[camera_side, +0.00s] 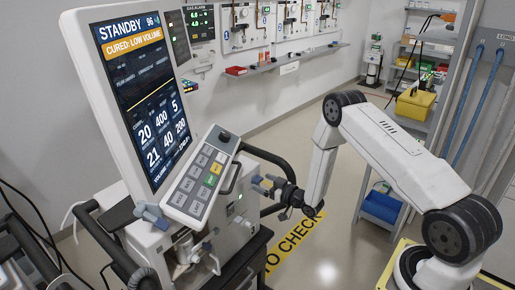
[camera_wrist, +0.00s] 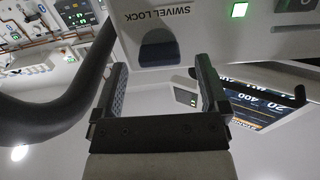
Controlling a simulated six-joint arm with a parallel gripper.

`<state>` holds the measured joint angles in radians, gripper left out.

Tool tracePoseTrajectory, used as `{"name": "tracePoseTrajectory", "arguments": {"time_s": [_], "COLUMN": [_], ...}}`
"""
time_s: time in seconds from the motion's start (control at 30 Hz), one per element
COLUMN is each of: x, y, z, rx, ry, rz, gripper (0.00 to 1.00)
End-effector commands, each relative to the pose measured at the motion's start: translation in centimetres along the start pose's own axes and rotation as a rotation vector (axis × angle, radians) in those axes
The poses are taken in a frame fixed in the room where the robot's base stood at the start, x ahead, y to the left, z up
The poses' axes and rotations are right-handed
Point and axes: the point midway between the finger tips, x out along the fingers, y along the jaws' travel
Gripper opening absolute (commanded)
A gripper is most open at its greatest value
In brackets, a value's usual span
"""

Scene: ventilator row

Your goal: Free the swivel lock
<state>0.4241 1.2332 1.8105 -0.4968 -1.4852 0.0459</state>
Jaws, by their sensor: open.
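The swivel lock (camera_wrist: 158,48) is a dark blue-grey knob or tab on a white housing, under the upside-down label "SWIVEL LOCK" (camera_wrist: 157,14) in the wrist view. My gripper (camera_wrist: 163,85) is open, with one finger on each side below the lock in that picture. Nothing is between the fingers, and I cannot tell the remaining distance to the lock. In the side view my gripper (camera_side: 263,184) is just right of the ventilator body (camera_side: 226,232). I cannot make out the lock itself there. The ventilator screen (camera_side: 143,90) is tilted and reads "STANDBY" and "CURED: LOW VOLUME".
A black curved handle (camera_side: 265,155) arches close to my gripper; a thick dark bar (camera_wrist: 60,120) fills the left of the wrist view. A keypad (camera_side: 203,176) sits under the screen. Shelves with a yellow box (camera_side: 415,105) stand far right. The floor behind is open.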

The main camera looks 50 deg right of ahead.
Motion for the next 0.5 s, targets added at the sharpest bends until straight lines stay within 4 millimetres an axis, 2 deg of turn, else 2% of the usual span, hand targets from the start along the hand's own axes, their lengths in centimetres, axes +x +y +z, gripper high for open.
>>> {"name": "tracePoseTrajectory", "arguments": {"time_s": [0.2,0.5], "x": [1.6,2.0], "y": [0.0,0.0], "z": [0.0,0.0], "rx": [0.000,0.001], "ry": [0.001,-0.001], "rz": [0.000,0.001], "gripper": [0.94,0.94]}}
